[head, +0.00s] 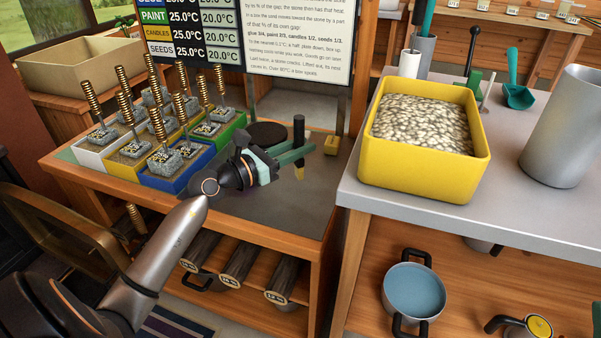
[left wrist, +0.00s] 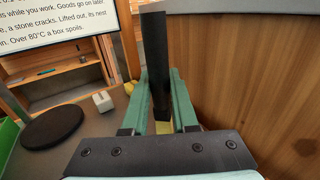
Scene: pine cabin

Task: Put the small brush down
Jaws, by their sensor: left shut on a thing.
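The small brush has a dark handle (head: 299,130) pointing up and a short yellow lower end (head: 299,173). My left gripper (head: 296,155), with green fingers, is shut on it, near the right end of the left bench (head: 265,205). In the left wrist view the brush (left wrist: 155,60) stands between the two fingers (left wrist: 161,112), its yellow end low and partly hidden by the gripper. I cannot tell whether its lower end touches the bench. My right gripper is not in view.
A black round disc (head: 268,133) and a small yellow object (head: 331,145) are behind the gripper. Coloured boxes with stones and coiled handles (head: 160,150) stand left. A yellow bin of pale pebbles (head: 420,175) stands on the grey counter right. The bench's front right surface is clear.

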